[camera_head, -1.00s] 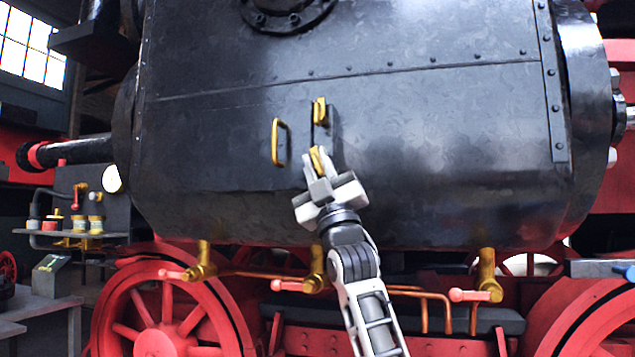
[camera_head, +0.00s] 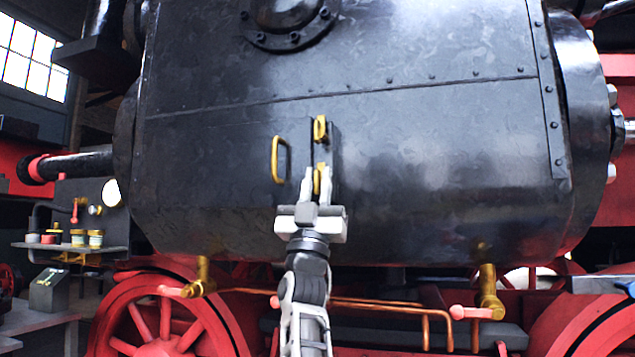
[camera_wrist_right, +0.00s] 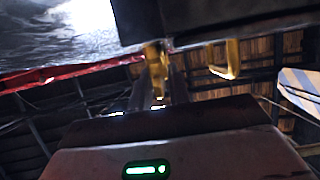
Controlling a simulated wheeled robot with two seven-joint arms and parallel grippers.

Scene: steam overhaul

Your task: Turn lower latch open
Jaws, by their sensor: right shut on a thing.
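The lower latch (camera_head: 322,176) is a small brass piece on the dark, riveted cylinder casing (camera_head: 440,150), just below the upper latch (camera_head: 320,128). It stands about upright, partly hidden by my fingers. My right gripper (camera_head: 317,186) comes up from below and is shut on the lower latch, one finger on each side. A brass handle (camera_head: 280,159) is fixed on the casing to the left of the latches. In the right wrist view, a brass latch (camera_wrist_right: 155,68) shows above the gripper body, with the brass handle (camera_wrist_right: 228,62) to its right. My left gripper is not in view.
Brass valves with red handles, such as the left one (camera_head: 202,278) and right one (camera_head: 489,293), and copper pipes (camera_head: 390,306) run below the casing. Red wheels (camera_head: 160,325) stand lower down. A shelf with jars (camera_head: 88,239) is at the left. The casing front around the gripper is clear.

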